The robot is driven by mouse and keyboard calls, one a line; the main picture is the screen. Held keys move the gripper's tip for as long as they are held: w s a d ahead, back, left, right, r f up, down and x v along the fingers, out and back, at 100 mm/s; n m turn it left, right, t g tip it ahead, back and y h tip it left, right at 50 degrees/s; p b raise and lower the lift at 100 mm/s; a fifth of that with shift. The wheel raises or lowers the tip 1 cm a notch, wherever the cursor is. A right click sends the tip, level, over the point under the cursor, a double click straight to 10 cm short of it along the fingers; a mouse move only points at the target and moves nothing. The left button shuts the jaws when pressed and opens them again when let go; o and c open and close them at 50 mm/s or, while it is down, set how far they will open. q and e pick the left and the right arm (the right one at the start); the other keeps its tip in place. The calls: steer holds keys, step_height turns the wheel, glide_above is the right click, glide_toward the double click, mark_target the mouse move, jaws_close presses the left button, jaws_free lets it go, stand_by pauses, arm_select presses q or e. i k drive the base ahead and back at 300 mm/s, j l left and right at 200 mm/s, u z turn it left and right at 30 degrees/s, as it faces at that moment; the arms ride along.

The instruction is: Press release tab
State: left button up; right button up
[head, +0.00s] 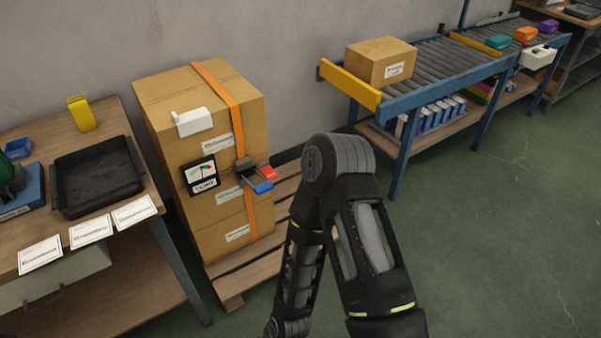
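A stack of cardboard boxes (165,105) stands on a wooden pallet (232,284). An orange strap (217,83) runs over its top and down the front. A dark buckle (245,167) sits on the strap at the front. A red tab (267,172) and a blue tab (263,188) stick out from the buckle to the right. I cannot tell which is the release tab. A gauge (201,170) with a small dial is on the box left of the buckle. Neither gripper shows; one of my arms is bent at the lower middle, its end out of frame.
A wooden table (110,120) at left holds a black tray (97,178) and several label cards. A roller conveyor (440,65) with a cardboard box (380,60) stands behind at right. The green floor at right is clear.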

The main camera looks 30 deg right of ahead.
mark_target(269, 173)
steer(key=z, duration=0.85)
steer(key=i+l+z, duration=0.1)
steer(key=i+l, duration=0.1)
steer(key=i, duration=0.1)
